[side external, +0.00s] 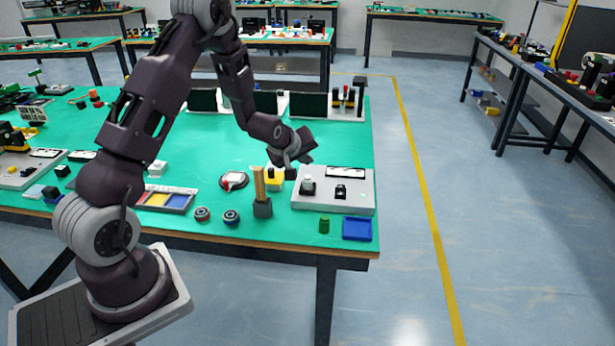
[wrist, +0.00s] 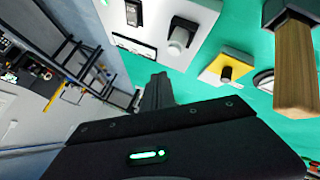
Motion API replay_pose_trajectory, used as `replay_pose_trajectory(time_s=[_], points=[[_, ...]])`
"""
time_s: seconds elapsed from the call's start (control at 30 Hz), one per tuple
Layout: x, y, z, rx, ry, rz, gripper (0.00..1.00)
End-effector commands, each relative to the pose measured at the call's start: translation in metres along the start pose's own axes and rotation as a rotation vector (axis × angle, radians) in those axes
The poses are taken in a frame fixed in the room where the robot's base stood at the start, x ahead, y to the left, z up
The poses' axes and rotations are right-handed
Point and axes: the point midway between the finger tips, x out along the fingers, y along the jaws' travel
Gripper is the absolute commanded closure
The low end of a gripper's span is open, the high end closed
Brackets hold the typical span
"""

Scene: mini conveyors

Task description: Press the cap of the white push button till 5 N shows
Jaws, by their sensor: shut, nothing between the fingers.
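The white push button (side external: 308,187) stands on the left part of a light grey panel (side external: 361,198) near the table's right front corner. Its pale round cap (wrist: 179,40) rises from a dark base in the wrist view. A small display (side external: 345,172) sits at the panel's back and also shows in the wrist view (wrist: 133,45); its reading is too small to make out. My gripper (side external: 291,173) is shut and empty, above and left of the button in the side view. Its fingers (wrist: 158,90) appear apart from the cap in the wrist view.
A black part (side external: 340,192) stands right of the button on the panel. A yellow box with a black knob (wrist: 226,73) and a wooden-handled hammer (side external: 262,200) are left of the panel.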

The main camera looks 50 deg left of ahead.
Motion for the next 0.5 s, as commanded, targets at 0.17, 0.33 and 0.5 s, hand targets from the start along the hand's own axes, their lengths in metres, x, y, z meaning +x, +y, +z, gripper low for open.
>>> replay_pose_trajectory(time_s=[0.17, 0.33, 0.5], points=[[0.013, -0.009, 0.009, 0.0, -0.001, -0.001, 1.0], [0.016, -0.012, 0.012, 0.0, 0.001, 0.001, 1.0], [0.017, -0.012, 0.012, 0.0, 0.001, 0.001, 1.0]])
